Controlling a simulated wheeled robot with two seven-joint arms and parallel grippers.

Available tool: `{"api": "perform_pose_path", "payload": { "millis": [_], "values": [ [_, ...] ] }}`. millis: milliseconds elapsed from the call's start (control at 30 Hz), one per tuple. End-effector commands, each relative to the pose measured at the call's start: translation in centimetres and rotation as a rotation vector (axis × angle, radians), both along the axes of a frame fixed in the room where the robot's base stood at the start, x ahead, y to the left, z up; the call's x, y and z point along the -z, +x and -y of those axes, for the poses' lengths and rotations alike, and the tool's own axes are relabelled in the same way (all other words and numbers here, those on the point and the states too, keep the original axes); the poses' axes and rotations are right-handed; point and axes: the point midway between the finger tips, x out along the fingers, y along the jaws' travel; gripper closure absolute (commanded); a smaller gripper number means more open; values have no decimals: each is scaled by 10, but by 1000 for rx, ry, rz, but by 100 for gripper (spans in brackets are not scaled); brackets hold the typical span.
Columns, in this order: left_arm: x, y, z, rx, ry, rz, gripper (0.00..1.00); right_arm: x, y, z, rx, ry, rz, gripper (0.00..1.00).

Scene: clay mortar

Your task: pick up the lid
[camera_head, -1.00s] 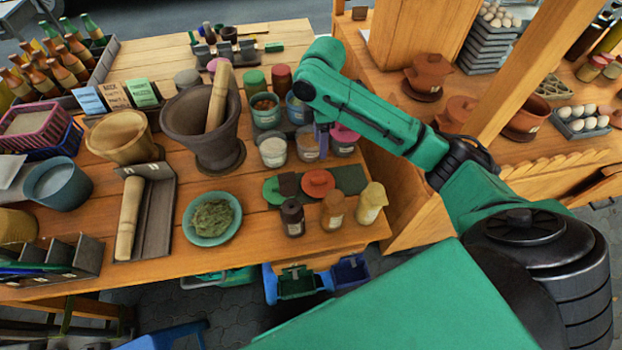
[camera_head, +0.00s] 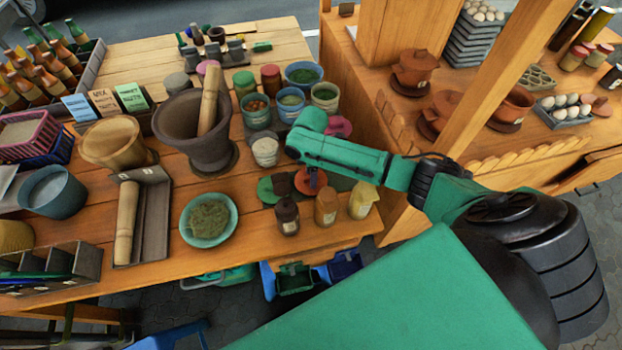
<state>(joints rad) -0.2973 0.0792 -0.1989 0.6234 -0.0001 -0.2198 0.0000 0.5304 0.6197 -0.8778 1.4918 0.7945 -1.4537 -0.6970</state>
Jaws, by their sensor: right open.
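Several round lids lie on a dark green mat on the wooden table: a green lid (camera_head: 267,190), a dark brown lid (camera_head: 283,184) and an orange-red lid (camera_head: 305,188). A pink lid (camera_head: 338,126) shows farther back, partly behind my arm. My right gripper (camera_head: 313,182) points down over the orange-red lid, and its narrow fingers hide part of it. The jaws are open. I cannot tell whether the fingertips touch the lid. My left gripper is not in view.
Three bottles, including a dark one (camera_head: 287,217), stand just in front of the lids. A white-filled jar (camera_head: 265,151) and several bowls stand behind. A mortar (camera_head: 190,135) with a pestle and a green-filled plate (camera_head: 208,232) are to the left.

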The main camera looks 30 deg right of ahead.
Motion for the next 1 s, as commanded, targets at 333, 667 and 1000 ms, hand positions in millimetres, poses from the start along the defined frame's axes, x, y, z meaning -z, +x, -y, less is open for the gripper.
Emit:
{"api": "perform_pose_path", "payload": {
  "millis": [333, 667, 1000],
  "values": [
    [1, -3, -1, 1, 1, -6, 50, -1, 0, 0, 1, 0, 0, 100],
    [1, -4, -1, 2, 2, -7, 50, -8, 1, 0, 2, 1, 1, 100],
    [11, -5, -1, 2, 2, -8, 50, -106, 2, 0, 0, 1, 9, 100]
  ]
}}
